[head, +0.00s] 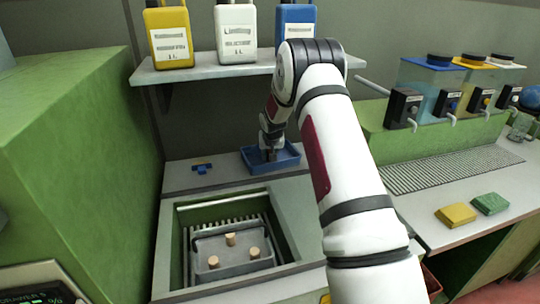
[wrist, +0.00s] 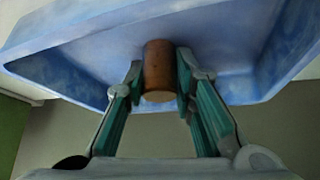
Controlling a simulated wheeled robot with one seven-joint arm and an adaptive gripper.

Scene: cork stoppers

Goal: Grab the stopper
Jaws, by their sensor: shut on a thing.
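A brown cork stopper (wrist: 158,72) is between the fingertips of my gripper (wrist: 159,82) in the wrist view. Both fingers press on its sides, and my gripper is shut on it. The stopper is at the blue tray (wrist: 245,85), whose inside shows behind it. I cannot tell whether the stopper touches the tray. In the head view my gripper (head: 269,155) is down at the blue tray (head: 285,164), and the stopper there is hidden. Several more cork stoppers, one of them in the middle (head: 230,239), stand in a grey basket in the sink.
The grey basket (head: 205,248) sits in the recessed sink (head: 305,215). A small blue object (head: 201,169) lies left of the tray. A shelf (head: 200,69) with several bottles hangs above. Yellow (head: 456,215) and green (head: 489,204) sponges lie on the right counter near dispensers.

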